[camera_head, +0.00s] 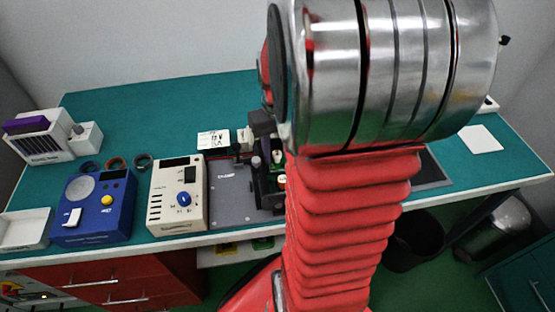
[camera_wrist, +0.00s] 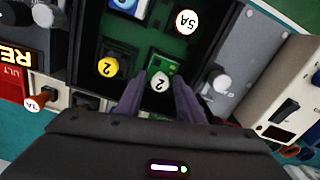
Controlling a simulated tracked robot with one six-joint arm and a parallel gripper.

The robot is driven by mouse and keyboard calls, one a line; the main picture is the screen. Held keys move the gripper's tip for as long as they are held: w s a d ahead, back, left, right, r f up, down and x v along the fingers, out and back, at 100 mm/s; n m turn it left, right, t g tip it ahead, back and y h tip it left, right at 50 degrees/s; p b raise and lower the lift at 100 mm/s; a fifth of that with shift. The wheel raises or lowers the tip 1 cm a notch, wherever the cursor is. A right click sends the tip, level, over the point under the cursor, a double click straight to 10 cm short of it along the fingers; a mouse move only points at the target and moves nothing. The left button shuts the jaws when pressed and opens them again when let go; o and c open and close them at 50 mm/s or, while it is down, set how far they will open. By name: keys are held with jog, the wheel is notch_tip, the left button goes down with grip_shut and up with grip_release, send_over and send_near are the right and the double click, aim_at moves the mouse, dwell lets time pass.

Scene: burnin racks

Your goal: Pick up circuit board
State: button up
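A green circuit board (camera_wrist: 165,64) with a round white tag marked 2 stands in a dark rack bay in the wrist view. My gripper (camera_wrist: 160,84) has its two dark purple fingers apart, one on each side of the tagged end of the board. I see no clear contact, and the fingertips are partly lost in shadow. In the head view the rack (camera_head: 262,182) stands on a grey mat, partly hidden behind my red arm. My gripper is mostly hidden there.
Next to the board are a yellow tag marked 2 (camera_wrist: 108,67) and a white tag marked 5A (camera_wrist: 186,22). A grey knob (camera_wrist: 217,79) is close on the right. A cream device (camera_head: 178,195) and a blue device (camera_head: 95,208) stand left of the rack.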

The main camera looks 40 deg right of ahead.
aim_at(277, 153)
jog(key=shift+c, duration=0.6)
grip_shut()
jog(key=shift+r, duration=0.1)
notch_tip(277, 153, up, 10)
dwell(0.4)
dwell(0.5)
